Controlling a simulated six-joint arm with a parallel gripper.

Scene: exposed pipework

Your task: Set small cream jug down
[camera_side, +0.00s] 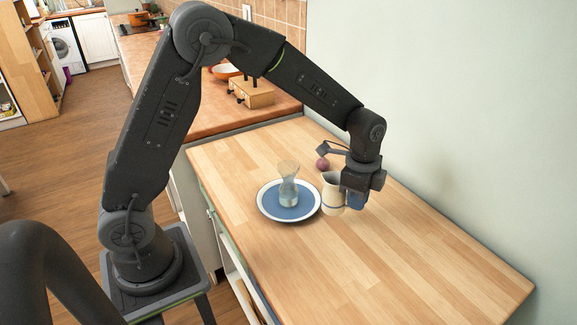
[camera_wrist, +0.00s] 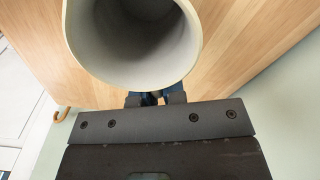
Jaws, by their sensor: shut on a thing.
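The small cream jug (camera_side: 333,195) is upright, just right of the blue plate in the side view. My gripper (camera_side: 355,199) is at the jug's right side, shut on it. In the wrist view the jug's wide open mouth (camera_wrist: 135,88) fills the top middle, and my blue-tipped gripper (camera_wrist: 155,98) meets its near side. The jug's base is close to the wooden tabletop (camera_side: 400,260); I cannot tell whether it touches. The grasped part is mostly hidden.
A blue plate with a white rim (camera_side: 262,205) bears a glass carafe (camera_side: 288,185) close to the jug's left. The wall (camera_side: 450,110) stands along the right. The front tabletop is clear.

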